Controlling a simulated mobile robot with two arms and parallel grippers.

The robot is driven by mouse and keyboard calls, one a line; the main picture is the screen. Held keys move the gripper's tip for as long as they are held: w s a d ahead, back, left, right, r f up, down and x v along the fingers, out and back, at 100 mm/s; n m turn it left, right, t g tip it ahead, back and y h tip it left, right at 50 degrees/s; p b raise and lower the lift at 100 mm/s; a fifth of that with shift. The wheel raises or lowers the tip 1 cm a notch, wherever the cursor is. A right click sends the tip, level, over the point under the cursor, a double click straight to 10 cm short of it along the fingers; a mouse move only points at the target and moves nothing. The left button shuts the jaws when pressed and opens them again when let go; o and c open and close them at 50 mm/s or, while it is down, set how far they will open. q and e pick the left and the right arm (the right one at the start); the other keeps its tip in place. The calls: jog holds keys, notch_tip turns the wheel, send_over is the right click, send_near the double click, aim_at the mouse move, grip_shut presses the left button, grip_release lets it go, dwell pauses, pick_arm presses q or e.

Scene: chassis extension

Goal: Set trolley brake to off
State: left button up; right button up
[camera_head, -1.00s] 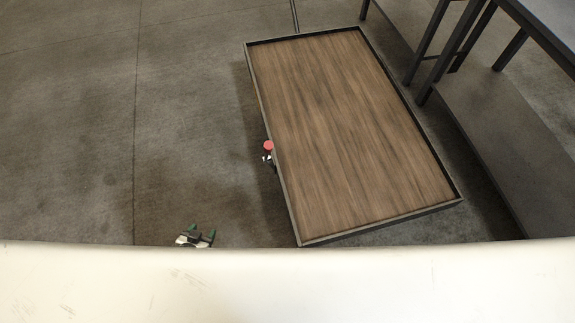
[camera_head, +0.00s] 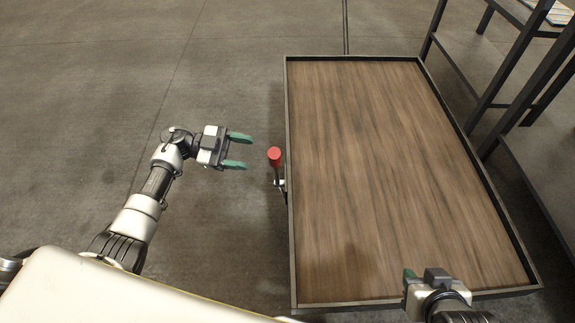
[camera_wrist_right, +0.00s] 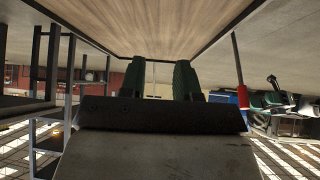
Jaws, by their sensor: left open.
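The trolley (camera_head: 288,230) is a flat wood-topped bed with a dark raised rim, right of centre in the head view. Its brake lever (camera_head: 278,170) has a red knob on top and stands upright at the trolley's left edge. My left gripper (camera_head: 247,151) is open and empty, with green fingers pointing right at the red knob, a short gap to its left. My right gripper (camera_head: 409,273) is over the trolley's near right end; its green fingers (camera_wrist_right: 160,66) show apart with nothing between them in the right wrist view.
A dark metal shelf rack (camera_head: 475,75) stands close along the trolley's right side. The grey floor (camera_head: 110,90) to the left of the trolley is clear. The right wrist view appears upside down, with the wood bed (camera_wrist_right: 160,30) at its top.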

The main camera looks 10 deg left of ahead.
aim_at(278, 166)
pick_arm(q)
jog(key=d, duration=0.8)
jog(key=shift+w+d+b, duration=0.3)
jog(key=shift+d+b, duration=0.05)
jog(key=shift+b, duration=0.05)
jog(key=shift+d, duration=0.55)
pick_arm(e)
jog(key=w+r+t, duration=0.1)
jog(key=w+a+t, duration=0.1)
jog(key=shift+w+a+r+t+y, duration=0.1)
jog(key=shift+w+r+t+y, duration=0.2)
jog(key=shift+w+r+y, duration=0.1)
pick_arm(q)
grip_shut()
